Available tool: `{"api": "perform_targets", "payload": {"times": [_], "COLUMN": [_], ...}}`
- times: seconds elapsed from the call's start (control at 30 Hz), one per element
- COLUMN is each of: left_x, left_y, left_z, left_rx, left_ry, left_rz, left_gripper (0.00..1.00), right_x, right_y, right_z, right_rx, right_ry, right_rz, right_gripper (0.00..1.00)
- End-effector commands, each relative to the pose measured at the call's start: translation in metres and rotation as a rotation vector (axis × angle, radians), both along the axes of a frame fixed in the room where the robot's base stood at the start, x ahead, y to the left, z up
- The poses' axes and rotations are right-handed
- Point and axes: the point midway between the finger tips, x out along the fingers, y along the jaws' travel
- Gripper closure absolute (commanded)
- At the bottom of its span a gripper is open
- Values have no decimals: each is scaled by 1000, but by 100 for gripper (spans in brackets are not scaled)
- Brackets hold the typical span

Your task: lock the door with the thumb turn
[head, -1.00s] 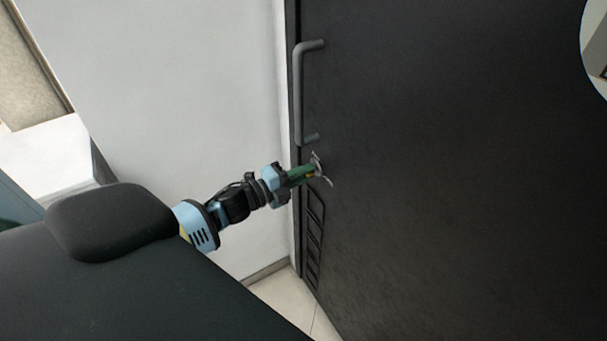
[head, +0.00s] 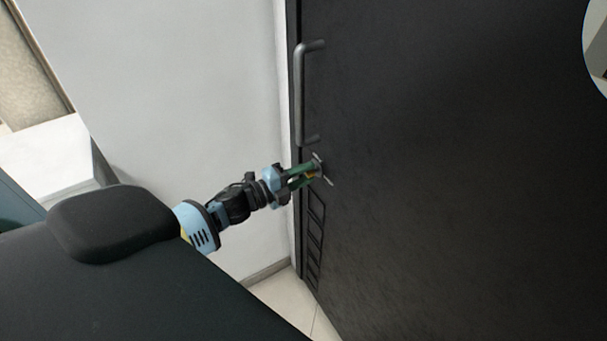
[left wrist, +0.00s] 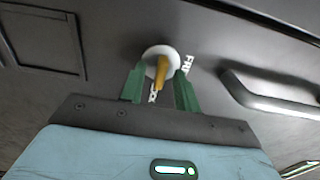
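The thumb turn (left wrist: 161,72) is a brass-yellow knob on a round pale plate on the dark door (head: 450,150). In the left wrist view it stands slightly tilted between my left gripper's green fingers. White lettering lies on either side of the plate, partly hidden; one piece begins "FR". My left gripper (left wrist: 160,88) is open, one finger on each side of the knob, with a visible gap to it. In the head view, my left gripper (head: 308,175) is at the door's left edge, below the handle, and mostly hides the knob. My right gripper is not in view.
A grey bar handle (head: 300,95) stands out from the door just above the thumb turn; it also shows in the left wrist view (left wrist: 268,98). A slotted vent (head: 314,235) is below. A white wall (head: 190,90) runs left of the door.

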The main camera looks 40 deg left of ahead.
Motion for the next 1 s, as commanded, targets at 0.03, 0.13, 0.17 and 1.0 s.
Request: {"api": "perform_targets", "payload": {"times": [0.03,0.13,0.17,1.0], "left_x": [-1,-7,-10,-72], "left_y": [1,3,4,30], "left_z": [0,-1,-1,0], "left_rx": [0,-1,0,0], "left_ry": [1,1,2,0], "left_rz": [0,0,0,0], "left_gripper": [68,68,68,68], "right_x": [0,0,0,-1], "right_y": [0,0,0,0], "right_z": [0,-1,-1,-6], "right_rx": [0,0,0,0], "right_ry": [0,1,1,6], "right_rz": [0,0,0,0], "right_gripper": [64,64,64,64]}}
